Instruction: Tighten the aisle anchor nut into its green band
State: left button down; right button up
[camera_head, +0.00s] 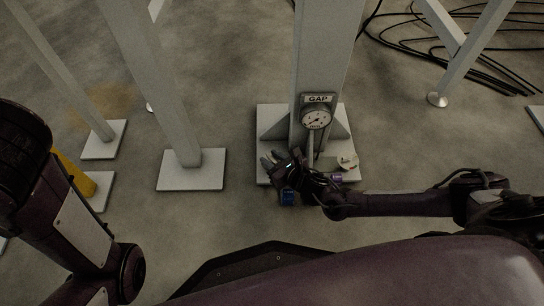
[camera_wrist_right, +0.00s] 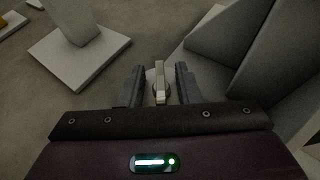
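My right gripper (camera_head: 268,160) is low at the front left corner of the column's base plate (camera_head: 272,118). In the right wrist view its two dark fingers (camera_wrist_right: 159,85) stand apart, one on each side of a pale upright bar on a round base, apparently the anchor nut (camera_wrist_right: 160,82). Gaps show between the fingers and the bar. The gripper hides this nut in the head view. A round dial marked GAP (camera_head: 316,118) is on the column above; its green band and exact reading are too small to tell. My left gripper is out of view; only its arm shows.
The grey column (camera_head: 325,50) and its slanted gussets (camera_head: 275,127) rise beside the right gripper. A pale round fitting (camera_head: 348,160) sits at the plate's right. Another leg's footplate (camera_head: 191,180) stands to the left, with bare floor between. Black cables (camera_head: 470,80) lie at the back right.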

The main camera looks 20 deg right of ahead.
jog(key=shift+r, duration=0.15)
jog(key=shift+s+d+r+p, duration=0.1)
jog(key=shift+s+r+p, duration=0.15)
jog(key=shift+p, duration=0.15)
jog(key=p+v, duration=0.4)
jog(key=v, duration=0.3)
jog(key=shift+s+f, duration=0.15)
jog(key=shift+f, duration=0.05)
